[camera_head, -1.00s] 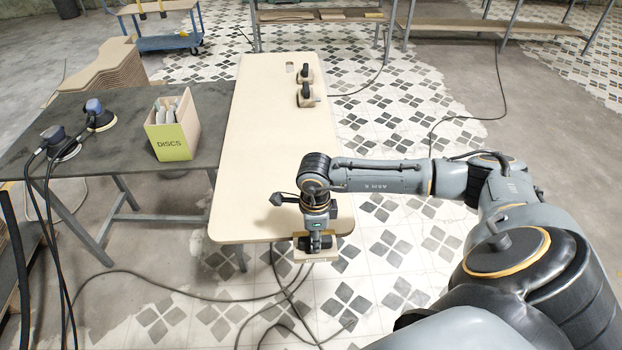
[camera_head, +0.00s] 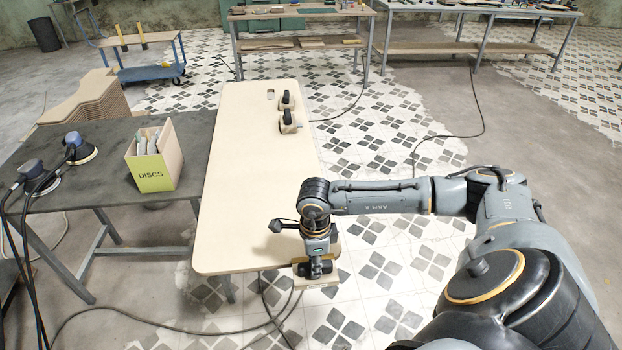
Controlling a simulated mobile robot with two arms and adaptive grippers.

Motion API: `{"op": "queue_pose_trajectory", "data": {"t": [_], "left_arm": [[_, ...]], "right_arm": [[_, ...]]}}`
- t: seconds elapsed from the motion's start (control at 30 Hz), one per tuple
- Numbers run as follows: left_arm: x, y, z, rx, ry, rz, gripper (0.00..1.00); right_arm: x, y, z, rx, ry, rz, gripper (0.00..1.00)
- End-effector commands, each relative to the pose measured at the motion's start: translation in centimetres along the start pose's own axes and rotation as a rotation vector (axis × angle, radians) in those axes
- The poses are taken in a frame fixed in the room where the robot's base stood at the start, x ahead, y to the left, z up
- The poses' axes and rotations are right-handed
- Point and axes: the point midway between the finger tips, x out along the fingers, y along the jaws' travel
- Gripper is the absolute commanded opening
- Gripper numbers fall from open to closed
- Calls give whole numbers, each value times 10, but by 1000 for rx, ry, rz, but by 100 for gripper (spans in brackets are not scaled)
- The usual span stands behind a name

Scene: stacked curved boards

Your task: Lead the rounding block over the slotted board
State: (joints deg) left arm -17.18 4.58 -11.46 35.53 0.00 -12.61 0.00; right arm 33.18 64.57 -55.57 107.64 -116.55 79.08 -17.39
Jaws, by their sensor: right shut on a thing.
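The slotted board (camera_head: 240,190) is a long pale wooden panel with rounded corners, with a small slot (camera_head: 270,94) near its far end. My right gripper (camera_head: 315,268) is at the board's near right corner, shut on a rounding block (camera_head: 318,283), a pale wooden block with a dark handle. The block sits at the board's near edge; the gripper hides much of it, and I cannot tell how it touches the edge. Two similar blocks with black handles, a far one (camera_head: 286,105) and a nearer one (camera_head: 288,127), stand on the board's far right part. My left gripper is not in view.
A dark table (camera_head: 100,170) to the left carries a DISCS box (camera_head: 154,165) and two corded sanders (camera_head: 78,150). Cables lie on the tiled floor. Stacked curved boards (camera_head: 92,98), a blue cart (camera_head: 148,73) and workbenches (camera_head: 300,20) stand behind. The board's middle is clear.

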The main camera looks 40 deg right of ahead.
Motion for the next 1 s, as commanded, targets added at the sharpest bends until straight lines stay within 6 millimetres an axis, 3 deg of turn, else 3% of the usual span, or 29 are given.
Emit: {"op": "queue_pose_trajectory", "data": {"t": [0.27,0.6,1.0], "left_arm": [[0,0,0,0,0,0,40],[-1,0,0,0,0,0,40],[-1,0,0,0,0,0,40]], "right_arm": [[0,2,0,0,0,-2,0],[0,19,0,-1,-1,0,0],[0,20,0,0,-1,-1,0]]}}
